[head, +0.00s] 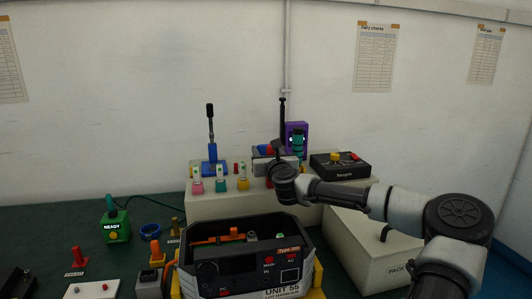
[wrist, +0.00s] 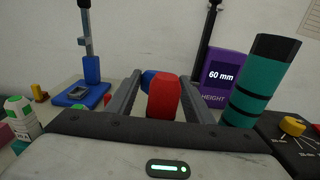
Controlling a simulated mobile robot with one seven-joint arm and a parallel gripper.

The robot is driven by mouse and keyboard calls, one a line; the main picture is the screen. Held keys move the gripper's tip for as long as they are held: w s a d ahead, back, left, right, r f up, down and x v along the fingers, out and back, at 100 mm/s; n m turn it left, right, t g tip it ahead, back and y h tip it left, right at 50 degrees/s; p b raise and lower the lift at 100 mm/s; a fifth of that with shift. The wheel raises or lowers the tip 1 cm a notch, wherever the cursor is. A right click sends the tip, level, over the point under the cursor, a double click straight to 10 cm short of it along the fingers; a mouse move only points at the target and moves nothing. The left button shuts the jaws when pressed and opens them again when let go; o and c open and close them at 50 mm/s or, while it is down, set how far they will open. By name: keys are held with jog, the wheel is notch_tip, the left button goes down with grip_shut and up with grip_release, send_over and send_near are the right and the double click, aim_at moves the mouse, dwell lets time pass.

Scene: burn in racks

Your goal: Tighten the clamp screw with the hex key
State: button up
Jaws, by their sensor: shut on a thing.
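My gripper (wrist: 160,88) shows in the wrist view with its two grey fingers either side of a red block-like piece (wrist: 165,97), shut on it. I cannot tell whether this red piece is the handle of the hex key. A blue part (wrist: 149,76) shows just behind it. In the head view my gripper (head: 275,148) is over the back of the white bench block, left of the purple height display; its fingertips are small and partly hidden there. I cannot clearly make out the clamp screw or the key's tip in either view.
The purple display (wrist: 225,75) reads 60 mm, with a teal black-banded cylinder (wrist: 262,80) close in front. A blue-based stand (wrist: 82,93) is at left. A black knob box (head: 340,165) stands right. The Type-300 unit (head: 245,262) and white PACK box (head: 372,250) are in front.

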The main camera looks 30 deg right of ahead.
jog(key=shift+r, duration=0.5)
dwell(0.6)
jog(key=shift+r+p, duration=1.55)
jog(key=shift+r, duration=0.5)
jog(key=shift+r, duration=0.1)
